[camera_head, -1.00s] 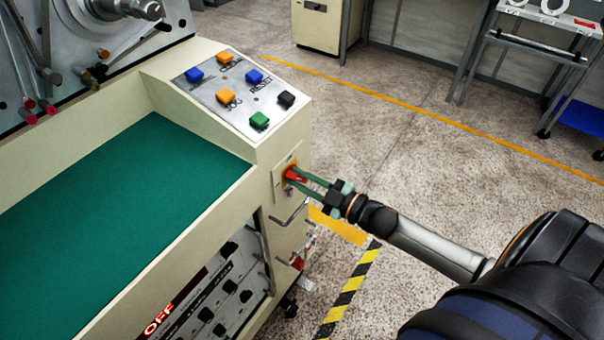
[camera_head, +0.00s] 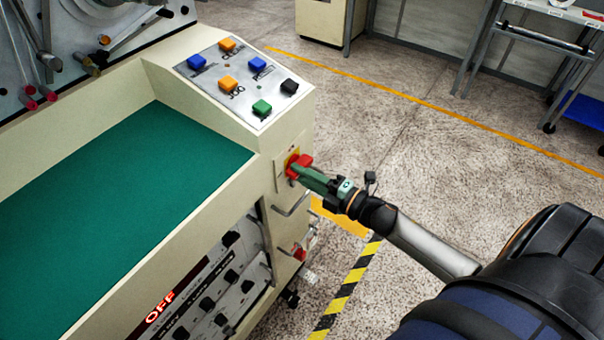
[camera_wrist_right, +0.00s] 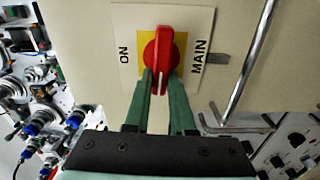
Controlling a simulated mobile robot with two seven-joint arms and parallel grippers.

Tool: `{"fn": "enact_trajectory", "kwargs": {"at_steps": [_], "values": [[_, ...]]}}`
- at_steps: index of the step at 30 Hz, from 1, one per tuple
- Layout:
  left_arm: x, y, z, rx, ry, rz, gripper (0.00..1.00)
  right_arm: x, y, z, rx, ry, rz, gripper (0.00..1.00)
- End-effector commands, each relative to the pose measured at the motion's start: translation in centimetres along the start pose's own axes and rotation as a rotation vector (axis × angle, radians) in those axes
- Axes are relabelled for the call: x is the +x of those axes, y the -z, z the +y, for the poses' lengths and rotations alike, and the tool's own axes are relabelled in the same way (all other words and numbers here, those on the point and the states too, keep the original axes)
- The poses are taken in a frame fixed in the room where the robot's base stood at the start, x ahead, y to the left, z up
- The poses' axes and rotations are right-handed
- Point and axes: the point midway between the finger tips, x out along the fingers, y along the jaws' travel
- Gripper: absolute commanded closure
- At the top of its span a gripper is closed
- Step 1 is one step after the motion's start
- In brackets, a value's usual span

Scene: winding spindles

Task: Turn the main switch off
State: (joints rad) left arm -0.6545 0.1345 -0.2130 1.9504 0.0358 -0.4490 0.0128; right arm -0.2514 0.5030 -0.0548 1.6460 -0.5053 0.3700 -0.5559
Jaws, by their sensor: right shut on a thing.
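The red main switch (camera_head: 304,160) sits on a yellow and pale plate on the end face of the cream machine cabinet. In the right wrist view its red handle (camera_wrist_right: 163,45) lies crosswise to the line between the words ON and MAIN. My right gripper (camera_head: 299,172) is at the switch. Its green fingers (camera_wrist_right: 161,84) stand on either side of the handle and are shut on it. The fingers hide part of the handle's lower end. My left gripper is not in view.
A sloped panel (camera_head: 212,73) with coloured buttons is above the switch. A bent metal handle (camera_head: 291,208) is just below it. A lit red OFF display (camera_head: 160,307) shows on the lower front. Open floor (camera_head: 440,150) lies to the right.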

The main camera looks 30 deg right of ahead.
Motion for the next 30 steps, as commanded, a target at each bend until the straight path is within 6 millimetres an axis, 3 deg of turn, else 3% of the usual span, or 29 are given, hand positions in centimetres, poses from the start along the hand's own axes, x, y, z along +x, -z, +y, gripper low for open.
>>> {"fn": "enact_trajectory", "kwargs": {"at_steps": [21,22,30], "values": [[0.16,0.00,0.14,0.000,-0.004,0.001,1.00,-0.03,0.04,-0.21,-0.080,0.001,0.001,1.00],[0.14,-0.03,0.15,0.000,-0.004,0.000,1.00,-0.03,0.04,-0.21,-0.080,0.001,0.001,0.77],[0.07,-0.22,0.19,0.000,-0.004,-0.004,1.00,-0.02,0.01,-0.19,-0.078,0.001,0.000,0.47]]}}
